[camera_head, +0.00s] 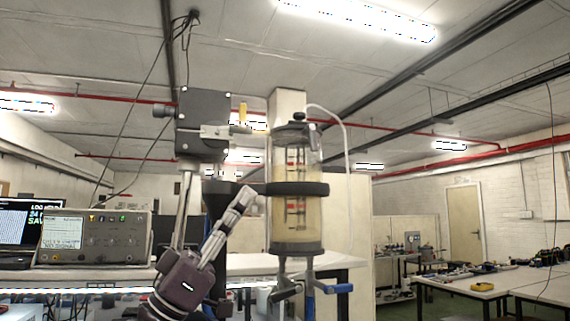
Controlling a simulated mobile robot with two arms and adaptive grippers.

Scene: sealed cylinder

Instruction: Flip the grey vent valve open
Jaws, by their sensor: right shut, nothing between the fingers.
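A clear sealed cylinder (297,220) with pale yellowish contents stands upright in a black clamp ring (310,188). Below its base hang a dark grey lever (286,293) on the left, which looks like the grey vent valve, and a blue lever (335,288) on the right. A yellow lever (243,114) stands upright at the upper left. My right gripper (248,194) is shut and empty, with its tips just left of the clamp ring in the picture, above the grey lever. I cannot tell whether it touches anything. My left gripper is not in view.
A grey box (205,110) on a metal post stands left of the cylinder. An instrument (94,238) and a screen (22,228) sit at left. A pale hose (346,140) curves from the cylinder's top. Cluttered tables (470,287) stand at right.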

